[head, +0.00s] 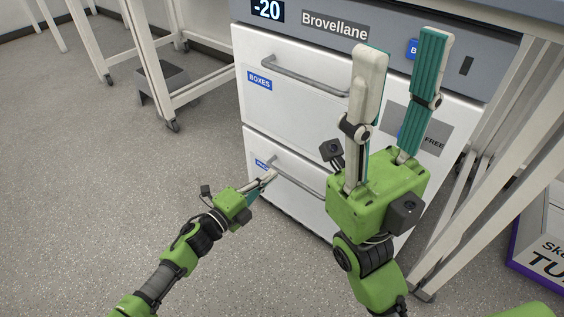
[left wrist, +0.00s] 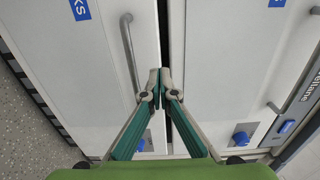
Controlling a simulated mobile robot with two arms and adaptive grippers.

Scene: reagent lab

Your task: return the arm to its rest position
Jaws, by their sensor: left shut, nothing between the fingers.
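My left gripper (head: 268,179) is low in front of the white freezer's lower drawer (head: 257,143). Its fingers are together and empty, and in the head view they overlap the left end of the lower handle (head: 298,184). In the left wrist view the shut fingertips (left wrist: 158,78) are near the dark gap between the two drawers, with a handle (left wrist: 129,55) to their left, apart from them. My right gripper (head: 402,46) is raised in front of the freezer, its two long fingers wide apart with nothing between them.
The upper drawer (head: 255,108) has a "BOXES" label; both drawers look closed. A white table frame (head: 489,175) stands to the right, with a printed box (head: 545,240) beside it. The floor (head: 80,190) at left is clear.

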